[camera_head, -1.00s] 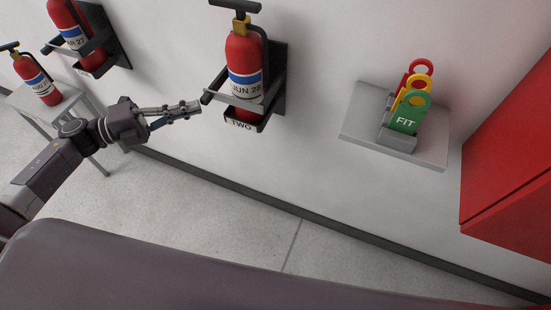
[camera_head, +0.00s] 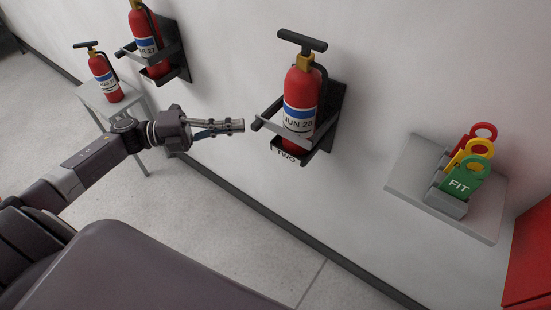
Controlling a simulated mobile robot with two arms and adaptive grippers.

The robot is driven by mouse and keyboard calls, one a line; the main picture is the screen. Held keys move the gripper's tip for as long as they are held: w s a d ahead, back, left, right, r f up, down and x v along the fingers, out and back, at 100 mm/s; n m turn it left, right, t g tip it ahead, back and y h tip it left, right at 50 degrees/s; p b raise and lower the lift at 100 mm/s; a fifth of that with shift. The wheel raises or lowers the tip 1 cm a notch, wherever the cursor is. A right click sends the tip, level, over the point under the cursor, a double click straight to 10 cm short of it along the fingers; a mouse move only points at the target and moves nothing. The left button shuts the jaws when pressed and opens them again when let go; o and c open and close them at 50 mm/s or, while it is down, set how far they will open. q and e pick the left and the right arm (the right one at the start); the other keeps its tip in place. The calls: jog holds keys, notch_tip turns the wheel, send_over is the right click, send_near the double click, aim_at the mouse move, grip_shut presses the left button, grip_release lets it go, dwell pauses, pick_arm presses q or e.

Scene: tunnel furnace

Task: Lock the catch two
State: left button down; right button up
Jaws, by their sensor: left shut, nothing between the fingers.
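The bracket labelled TWO (camera_head: 287,155) is fixed to the wall and holds a red extinguisher (camera_head: 303,85) marked JUN 28. Its grey catch bar (camera_head: 285,128) runs across the front of the extinguisher, with its free end at the left, sticking out towards my gripper. I cannot tell whether the catch is fastened. My left gripper (camera_head: 240,125) is shut and empty, just left of the bar's end, with a small gap seeming to lie between them. My right gripper is not in view.
Another bracket (camera_head: 180,70) with an extinguisher (camera_head: 144,35) hangs further left. A third extinguisher (camera_head: 105,77) stands on a small table (camera_head: 130,112). A wall shelf (camera_head: 408,168) at right holds red, yellow and green tags (camera_head: 461,182). A red cabinet (camera_head: 530,255) is at far right.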

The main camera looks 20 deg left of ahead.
pick_arm(q)
jog(key=s+v, duration=0.1)
jog(key=v, duration=0.9)
jog(key=shift+s+f, duration=0.25)
jog(key=shift+f, duration=0.1)
